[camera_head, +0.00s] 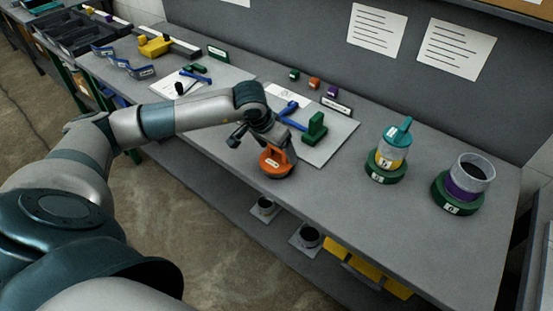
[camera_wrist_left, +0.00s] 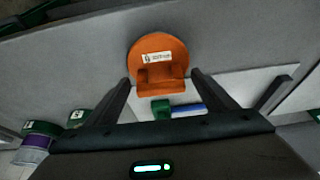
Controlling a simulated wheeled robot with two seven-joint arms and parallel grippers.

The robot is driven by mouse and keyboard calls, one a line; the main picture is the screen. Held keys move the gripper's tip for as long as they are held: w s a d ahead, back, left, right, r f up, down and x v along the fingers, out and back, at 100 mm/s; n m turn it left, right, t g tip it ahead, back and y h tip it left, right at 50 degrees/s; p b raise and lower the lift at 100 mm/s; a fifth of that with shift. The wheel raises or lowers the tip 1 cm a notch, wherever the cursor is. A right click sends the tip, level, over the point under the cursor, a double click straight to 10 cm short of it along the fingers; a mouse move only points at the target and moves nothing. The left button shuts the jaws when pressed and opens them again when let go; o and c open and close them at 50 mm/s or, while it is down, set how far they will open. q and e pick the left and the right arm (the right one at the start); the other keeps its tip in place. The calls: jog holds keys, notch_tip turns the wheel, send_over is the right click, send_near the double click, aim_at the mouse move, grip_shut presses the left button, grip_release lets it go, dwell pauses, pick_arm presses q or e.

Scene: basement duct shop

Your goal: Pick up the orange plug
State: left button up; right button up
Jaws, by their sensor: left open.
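The orange plug (camera_head: 276,163) is a round disc with a raised handle and a white label. It sits near the front edge of the grey bench, in front of a white sheet. In the left wrist view the plug (camera_wrist_left: 158,58) is just beyond the fingertips, with its handle towards the gap between them. My left gripper (camera_head: 257,140) is directly behind and above the plug in the head view. Its two fingers (camera_wrist_left: 158,82) are spread apart with nothing between them. Whether a fingertip touches the plug cannot be told. My right gripper is not in view.
A green block (camera_head: 315,127) and a blue-handled tool (camera_head: 290,110) lie on the white sheet behind the plug. Green-based stands with a teal-topped jar (camera_head: 393,147) and a clear-and-purple cylinder (camera_head: 468,180) stand to the right. The bench front between plug and stands is clear.

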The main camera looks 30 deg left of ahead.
pick_arm(q)
jog(key=shift+f, duration=0.1)
jog(key=shift+c, duration=0.3)
jog(key=shift+w, duration=0.1)
jog(key=c, duration=1.7)
jog(key=shift+o, duration=0.2)
jog(key=shift+r, duration=0.25)
